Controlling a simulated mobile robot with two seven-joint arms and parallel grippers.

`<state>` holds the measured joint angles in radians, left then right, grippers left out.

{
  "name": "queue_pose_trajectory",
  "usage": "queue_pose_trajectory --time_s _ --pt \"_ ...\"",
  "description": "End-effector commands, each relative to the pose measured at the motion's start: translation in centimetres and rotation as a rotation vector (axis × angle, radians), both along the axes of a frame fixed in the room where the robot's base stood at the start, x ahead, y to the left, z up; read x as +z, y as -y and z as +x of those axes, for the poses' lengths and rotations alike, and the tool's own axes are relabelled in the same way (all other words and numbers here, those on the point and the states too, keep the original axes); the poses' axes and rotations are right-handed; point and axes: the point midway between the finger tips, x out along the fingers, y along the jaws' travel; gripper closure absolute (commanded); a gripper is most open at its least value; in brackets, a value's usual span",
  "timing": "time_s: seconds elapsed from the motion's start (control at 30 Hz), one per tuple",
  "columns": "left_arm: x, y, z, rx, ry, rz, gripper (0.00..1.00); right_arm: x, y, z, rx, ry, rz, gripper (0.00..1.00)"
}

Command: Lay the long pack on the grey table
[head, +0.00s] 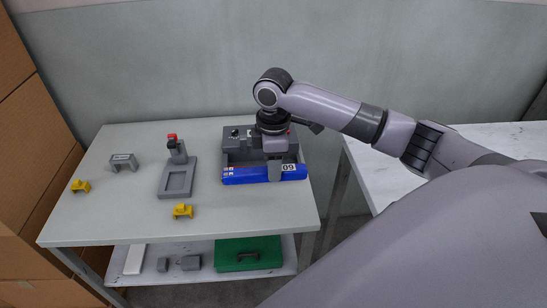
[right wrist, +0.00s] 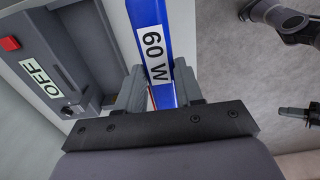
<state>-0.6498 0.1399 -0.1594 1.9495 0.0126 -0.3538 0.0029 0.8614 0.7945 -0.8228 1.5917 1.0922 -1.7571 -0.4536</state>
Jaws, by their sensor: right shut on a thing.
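The long pack (head: 245,175) is a blue bar with a white label, lying left to right in the head view in front of a grey device box. Its "60 W" label shows in the right wrist view (right wrist: 150,15). My right gripper (head: 275,176) comes down from above and is shut on the pack, right of its middle. In the right wrist view its fingers (right wrist: 160,88) stand on both sides of the pack. The grey table (head: 120,215) is below. I cannot tell whether the pack touches it. My left gripper is not in view.
The grey device box (head: 232,142) with an OFF label stands right behind the pack. A grey fixture with a red clamp (head: 178,175), yellow blocks (head: 182,211) and a grey bracket (head: 123,161) are to the left. The table's front right is clear. A green case (head: 248,254) is on the lower shelf.

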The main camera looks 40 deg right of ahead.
Motion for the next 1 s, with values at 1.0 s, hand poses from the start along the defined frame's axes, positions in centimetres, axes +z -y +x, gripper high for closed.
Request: queue_pose_trajectory --time_s 1.0 --pt "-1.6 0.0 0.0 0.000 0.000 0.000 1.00 -7.8 0.0 0.1 0.000 0.003 0.002 1.00"
